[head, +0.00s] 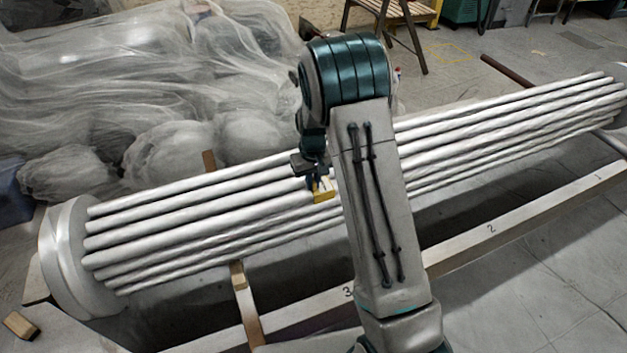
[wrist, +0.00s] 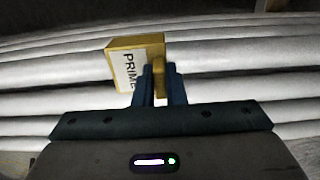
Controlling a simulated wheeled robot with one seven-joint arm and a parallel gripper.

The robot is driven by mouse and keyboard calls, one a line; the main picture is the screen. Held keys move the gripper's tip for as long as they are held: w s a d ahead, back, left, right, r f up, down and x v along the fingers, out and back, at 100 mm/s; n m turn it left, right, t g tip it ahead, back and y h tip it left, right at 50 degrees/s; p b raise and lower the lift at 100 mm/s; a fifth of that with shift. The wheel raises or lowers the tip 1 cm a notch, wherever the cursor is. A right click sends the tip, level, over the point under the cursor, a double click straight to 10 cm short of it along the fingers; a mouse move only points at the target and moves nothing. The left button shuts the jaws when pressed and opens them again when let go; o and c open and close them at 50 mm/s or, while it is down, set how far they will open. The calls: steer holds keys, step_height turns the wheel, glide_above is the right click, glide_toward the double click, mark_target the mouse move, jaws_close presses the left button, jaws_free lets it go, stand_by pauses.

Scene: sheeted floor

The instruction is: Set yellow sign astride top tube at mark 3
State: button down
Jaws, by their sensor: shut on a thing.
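The yellow sign (head: 323,194) is a small folded piece held in my gripper (head: 318,183), in front of the tube bundle. In the wrist view the sign (wrist: 137,44) shows a yellow top edge and a white face reading "PRIME". The blue fingers of my gripper (wrist: 160,85) are shut on it. The white tubes (head: 190,215) run lengthwise behind and below it; I cannot tell whether the sign touches one. The top tube (head: 190,188) is the upper one along the bundle. Mark 3 (head: 348,292) is on the front rail, partly hidden by my arm.
The front wooden rail (head: 520,217) carries marks 2 (head: 491,229) and 1. A round white end plate (head: 68,250) closes the bundle at left. Plastic sheeting (head: 140,80) covers lumpy things behind. A wooden crosspiece (head: 245,300) lies under the tubes. Open floor lies at front right.

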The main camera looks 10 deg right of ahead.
steer(key=c, duration=1.4)
jaws_free()
steer(key=shift+r, duration=0.1)
step_height(320, 180, up, 14)
steer(key=p, duration=0.3)
steer(key=s+d+r+m+t+p, duration=0.1)
steer(key=s+r+p, duration=0.45)
steer(key=r, duration=0.45)
steer(key=s+r+p, duration=0.5)
steer(key=s+r, duration=0.2)
steer(key=r, duration=0.3)
steer(key=s+r+t+p, duration=0.1)
steer(key=s+r+p, duration=0.3)
steer(key=s, duration=0.3)
steer(key=s+d+r+m+p, duration=0.1)
steer(key=s+r+p, duration=0.4)
steer(key=s, duration=0.3)
steer(key=shift+s+d+r+t, duration=0.15)
steer(key=shift+d+r+t, duration=0.2)
steer(key=shift+r, duration=0.2)
